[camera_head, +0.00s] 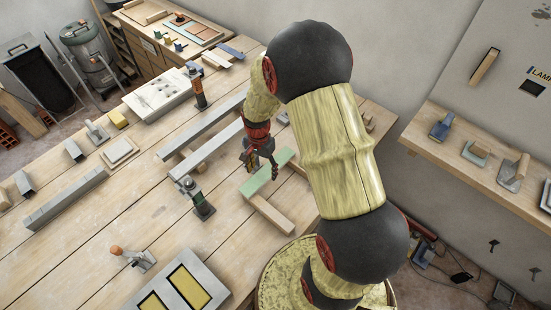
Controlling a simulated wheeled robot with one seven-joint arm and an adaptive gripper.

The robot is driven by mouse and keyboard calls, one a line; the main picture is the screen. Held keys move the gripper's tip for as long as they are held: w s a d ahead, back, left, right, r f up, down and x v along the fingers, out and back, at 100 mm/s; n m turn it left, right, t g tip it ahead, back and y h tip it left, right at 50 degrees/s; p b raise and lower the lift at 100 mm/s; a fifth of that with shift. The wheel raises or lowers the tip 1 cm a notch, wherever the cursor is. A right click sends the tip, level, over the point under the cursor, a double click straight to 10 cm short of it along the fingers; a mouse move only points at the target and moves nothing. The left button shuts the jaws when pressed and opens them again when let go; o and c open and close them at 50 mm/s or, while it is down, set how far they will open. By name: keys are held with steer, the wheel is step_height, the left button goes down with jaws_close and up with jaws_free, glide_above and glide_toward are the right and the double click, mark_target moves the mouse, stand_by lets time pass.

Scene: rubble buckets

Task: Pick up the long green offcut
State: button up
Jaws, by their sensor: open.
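The long green offcut (258,184) lies on the wooden workbench, slanting up to the right, close to the foot of my arm. A pale wooden piece (270,215) lies at its near end. My gripper (261,168) is open, with its dark fingers over or beside the middle of the green offcut. The fingers hide part of it, and I cannot tell whether they touch it. Nothing shows between the fingers.
Long grey bars (208,150) lie left of the gripper. A grey panel with yellow windows (179,287) lies at the front. Bare bench (125,215) lies to the left.

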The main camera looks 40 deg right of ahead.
mark_target(260, 177)
steer(key=shift+w+d+r+m+t, duration=0.15)
steer(key=shift+w+d+m, duration=0.1)
steer(key=shift+w, duration=0.2)
steer(key=shift+w+d+r+m+t, duration=0.15)
steer(key=shift+w+m, duration=0.1)
steer(key=shift+w, duration=0.15)
steer(key=shift+w+d+m, duration=0.15)
steer(key=shift+w+m, duration=0.05)
steer(key=shift+m, duration=0.5)
step_height(260, 177, down, 2)
steer(key=shift+f, duration=0.1)
steer(key=f, duration=0.2)
steer(key=a+f+b, duration=0.1)
steer(key=f, duration=0.1)
steer(key=shift+f, duration=0.3)
steer(key=shift+w+f, duration=0.1)
steer(key=shift+f, duration=0.4)
steer(key=shift+c, duration=0.6)
steer(key=c, duration=1.1)
